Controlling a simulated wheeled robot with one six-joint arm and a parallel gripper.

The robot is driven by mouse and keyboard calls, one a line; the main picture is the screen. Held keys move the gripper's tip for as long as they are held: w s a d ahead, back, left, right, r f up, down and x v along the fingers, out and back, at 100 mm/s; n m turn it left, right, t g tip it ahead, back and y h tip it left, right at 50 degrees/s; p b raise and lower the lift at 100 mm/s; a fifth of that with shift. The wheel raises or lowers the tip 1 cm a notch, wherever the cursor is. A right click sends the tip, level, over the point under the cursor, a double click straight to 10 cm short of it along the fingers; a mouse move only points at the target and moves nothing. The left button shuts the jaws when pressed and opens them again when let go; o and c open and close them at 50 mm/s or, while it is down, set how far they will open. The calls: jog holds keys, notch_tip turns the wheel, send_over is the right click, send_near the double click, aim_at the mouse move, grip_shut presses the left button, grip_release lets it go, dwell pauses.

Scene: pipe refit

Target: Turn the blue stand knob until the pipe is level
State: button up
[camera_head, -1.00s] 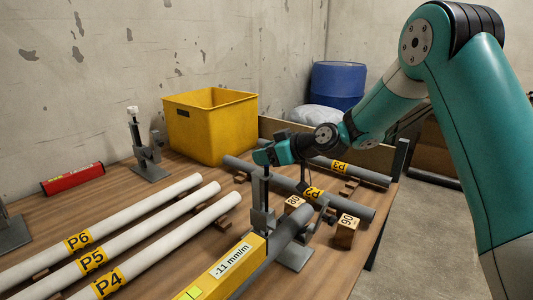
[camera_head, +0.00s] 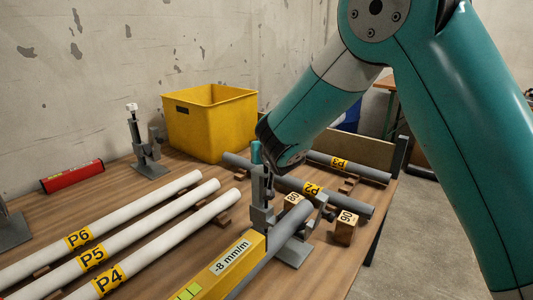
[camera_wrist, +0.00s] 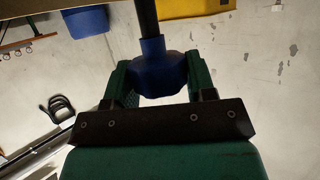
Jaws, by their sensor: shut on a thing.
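The blue stand knob (camera_wrist: 153,66) sits between the two green fingers of my gripper (camera_wrist: 152,72) in the wrist view, and the fingers are shut on it. In the head view my gripper (camera_head: 257,152) is at the top of the stand's spindle, and the knob is hidden there. The grey stand (camera_head: 262,214) holds the end of a dark grey pipe (camera_head: 290,228). A yellow level (camera_head: 222,274) lies along this pipe, and its display reads -8 mm/m.
White pipes P4, P5 and P6 (camera_head: 110,252) lie on the left of the table. A yellow bin (camera_head: 210,122), a second stand (camera_head: 148,155) and a red tool (camera_head: 72,177) are behind. Wooden blocks (camera_head: 346,228) and grey pipes (camera_head: 350,168) lie right of the stand.

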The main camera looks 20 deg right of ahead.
jog(key=m+h+b, duration=0.2)
jog(key=h, duration=0.1)
jog(key=shift+a+f+m+g, duration=0.2)
jog(key=shift+f+m+g, duration=0.1)
jog(key=shift+m+g, duration=0.1)
jog(key=m+g+h+b, duration=0.1)
jog(key=m+h, duration=0.1)
jog(key=h, duration=0.1)
jog(key=shift+r+m+g, duration=0.15)
jog(key=shift+m+g, duration=0.15)
jog(key=shift+m, duration=0.1)
jog(key=m+g+h+p, duration=0.1)
jog(key=m, duration=0.1)
jog(key=m+g+h+p, duration=0.1)
jog(key=m+g+h, duration=0.1)
jog(key=shift+d+r+h, duration=0.15)
jog(key=shift+r+h, duration=0.05)
jog(key=shift+h, duration=0.1)
jog(key=shift+f+m+g+h+p, duration=0.1)
jog(key=shift+m+g+h+p, duration=0.4)
jog(key=shift+m+g+p, duration=0.55)
jog(key=shift+d, duration=0.1)
jog(key=shift+f, duration=0.1)
jog(key=o, duration=0.9)
jog(key=shift+p, duration=0.3)
